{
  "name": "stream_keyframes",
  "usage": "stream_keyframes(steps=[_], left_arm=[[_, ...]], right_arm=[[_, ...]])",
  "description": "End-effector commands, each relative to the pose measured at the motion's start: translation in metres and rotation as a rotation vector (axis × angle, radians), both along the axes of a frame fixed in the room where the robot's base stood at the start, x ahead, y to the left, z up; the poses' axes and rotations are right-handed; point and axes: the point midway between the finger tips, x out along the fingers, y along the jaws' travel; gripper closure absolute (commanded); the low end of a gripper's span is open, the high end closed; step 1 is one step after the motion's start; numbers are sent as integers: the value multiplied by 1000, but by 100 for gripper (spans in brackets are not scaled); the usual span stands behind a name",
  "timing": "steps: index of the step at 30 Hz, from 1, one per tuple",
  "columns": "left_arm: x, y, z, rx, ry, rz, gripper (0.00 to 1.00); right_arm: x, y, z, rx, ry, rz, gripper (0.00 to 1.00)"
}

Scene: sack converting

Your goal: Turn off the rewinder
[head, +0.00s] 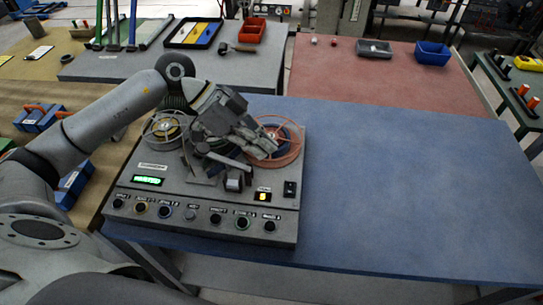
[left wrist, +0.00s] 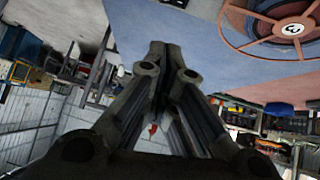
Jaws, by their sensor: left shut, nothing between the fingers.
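The rewinder (head: 160,206) is a grey box with a sloped front panel on the blue table. It has a lit green display (head: 147,180), a small yellow display (head: 264,197), a black switch (head: 290,188) at the panel's right and a row of round knobs (head: 190,214) along the front. A reel (head: 163,129) stands at its left and an orange-rimmed reel (head: 291,152) at its right; the orange one also shows in the left wrist view (left wrist: 288,31). My left gripper (head: 268,150) is shut and empty, above the machine in front of the orange reel, partly hiding both. My right gripper is out of view.
The blue table (head: 410,190) is clear to the right of the machine.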

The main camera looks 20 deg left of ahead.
Motion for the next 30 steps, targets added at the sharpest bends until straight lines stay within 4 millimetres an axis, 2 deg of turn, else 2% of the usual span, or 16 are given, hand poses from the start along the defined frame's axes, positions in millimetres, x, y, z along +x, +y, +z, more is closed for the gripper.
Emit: stream_keyframes(steps=[9,13,16,21,30], left_arm=[[6,-49,-43,-5,4,-3,100],[9,-65,-62,-2,4,-1,100],[6,-62,-80,0,6,1,100],[5,-62,-96,-1,2,-1,100],[5,-62,-100,0,-1,-1,100]], right_arm=[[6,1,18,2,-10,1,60],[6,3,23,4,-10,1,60],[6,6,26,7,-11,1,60],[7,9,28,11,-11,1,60],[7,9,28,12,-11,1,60]])
